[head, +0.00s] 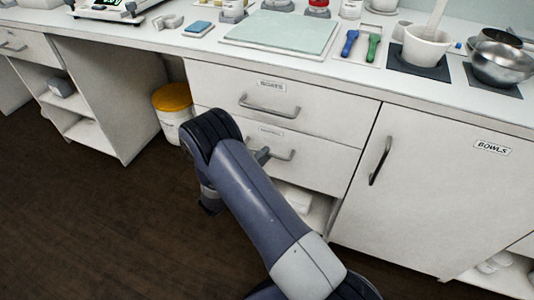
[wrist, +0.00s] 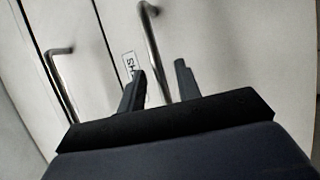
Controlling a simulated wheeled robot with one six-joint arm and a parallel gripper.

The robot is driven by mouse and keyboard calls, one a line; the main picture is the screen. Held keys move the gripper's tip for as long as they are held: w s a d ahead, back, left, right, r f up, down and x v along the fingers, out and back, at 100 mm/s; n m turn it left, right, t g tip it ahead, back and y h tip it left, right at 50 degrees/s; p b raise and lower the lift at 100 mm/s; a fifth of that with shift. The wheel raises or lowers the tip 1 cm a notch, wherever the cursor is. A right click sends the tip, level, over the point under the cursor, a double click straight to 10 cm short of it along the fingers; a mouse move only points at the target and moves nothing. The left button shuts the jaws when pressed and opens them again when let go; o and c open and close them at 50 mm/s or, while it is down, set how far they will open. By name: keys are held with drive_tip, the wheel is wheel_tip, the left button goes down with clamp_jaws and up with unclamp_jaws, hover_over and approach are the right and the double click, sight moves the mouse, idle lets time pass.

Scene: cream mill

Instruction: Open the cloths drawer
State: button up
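Two white drawers sit one above the other in the head view, both looking shut. The upper drawer (head: 315,112) has a bar handle (head: 269,107) and a small label. The lower drawer (head: 325,165) has a bar handle (head: 283,155); its label (head: 270,132) is too small to read. In the wrist view a label (wrist: 129,65) ending in letters like "HS" is partly hidden by a finger, beside a bar handle (wrist: 152,45). My gripper (wrist: 160,70) is open, its fingers on either side of that handle in the picture; contact cannot be told.
A second handle (wrist: 61,75) shows at left in the wrist view. A door labelled BOWLS (head: 430,180) is right of the drawers. A yellow-lidded tub (head: 172,108) stands left. Items crowd the counter above; the dark floor (head: 100,220) in front is clear.

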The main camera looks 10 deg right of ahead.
drive_tip(key=shift+x, duration=1.05)
clamp_jaws()
